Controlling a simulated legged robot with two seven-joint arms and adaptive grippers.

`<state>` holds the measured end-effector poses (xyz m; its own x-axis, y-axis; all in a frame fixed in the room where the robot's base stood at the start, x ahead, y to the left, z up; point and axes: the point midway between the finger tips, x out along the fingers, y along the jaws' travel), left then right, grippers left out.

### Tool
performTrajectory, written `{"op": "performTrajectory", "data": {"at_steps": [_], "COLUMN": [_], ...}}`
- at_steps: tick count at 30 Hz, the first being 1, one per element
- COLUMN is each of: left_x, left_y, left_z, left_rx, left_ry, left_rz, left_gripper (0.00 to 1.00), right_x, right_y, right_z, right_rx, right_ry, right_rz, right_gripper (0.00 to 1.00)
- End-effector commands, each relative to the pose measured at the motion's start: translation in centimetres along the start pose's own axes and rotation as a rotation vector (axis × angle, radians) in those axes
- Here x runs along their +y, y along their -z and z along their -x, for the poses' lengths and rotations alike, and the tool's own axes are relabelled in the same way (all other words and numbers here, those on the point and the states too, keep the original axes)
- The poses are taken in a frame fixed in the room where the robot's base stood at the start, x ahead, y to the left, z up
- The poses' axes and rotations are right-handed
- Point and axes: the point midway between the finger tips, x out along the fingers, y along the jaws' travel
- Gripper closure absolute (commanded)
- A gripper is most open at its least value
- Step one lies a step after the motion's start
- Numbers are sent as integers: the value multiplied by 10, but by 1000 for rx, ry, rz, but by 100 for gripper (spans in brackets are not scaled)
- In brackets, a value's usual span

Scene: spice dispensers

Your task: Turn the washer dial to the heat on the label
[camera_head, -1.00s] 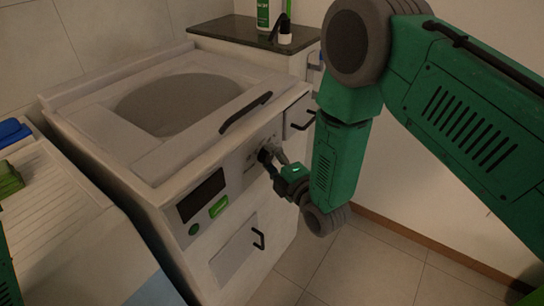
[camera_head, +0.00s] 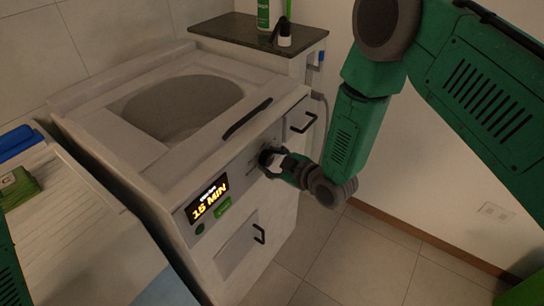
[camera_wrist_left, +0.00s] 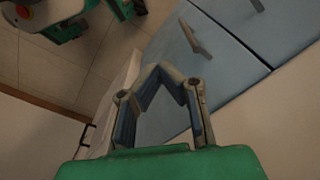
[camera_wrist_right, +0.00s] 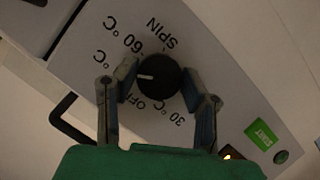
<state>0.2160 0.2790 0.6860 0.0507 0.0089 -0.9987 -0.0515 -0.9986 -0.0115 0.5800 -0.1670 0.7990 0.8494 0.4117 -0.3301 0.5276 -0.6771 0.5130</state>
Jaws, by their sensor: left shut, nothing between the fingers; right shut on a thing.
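My left gripper (camera_wrist_left: 165,72) is shut and empty, away from the washer. No heat label is readable.
The washer's display (camera_head: 207,198) reads 15 MIN, above a green button (camera_head: 222,206). A green item (camera_head: 18,187) with a small pale patch and a blue item (camera_head: 18,141) lie on the left counter. A bottle (camera_head: 263,14) stands on the dark shelf behind.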

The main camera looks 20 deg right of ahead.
Motion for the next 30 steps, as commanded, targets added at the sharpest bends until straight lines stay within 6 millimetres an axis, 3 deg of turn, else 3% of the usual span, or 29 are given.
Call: {"op": "performTrajectory", "data": {"at_steps": [15, 30], "left_x": [0, 0], "left_y": [0, 0], "left_z": [8, 7], "left_rx": [0, 0], "left_ry": [0, 0], "left_rz": [0, 0], "left_gripper": [100, 100], "right_x": [2, 5], "right_y": [2, 2], "right_z": [-1, -2], "right_rx": [8, 9], "right_ry": [181, 267], "right_rz": [-429, -642], "right_gripper": [91, 91]}}
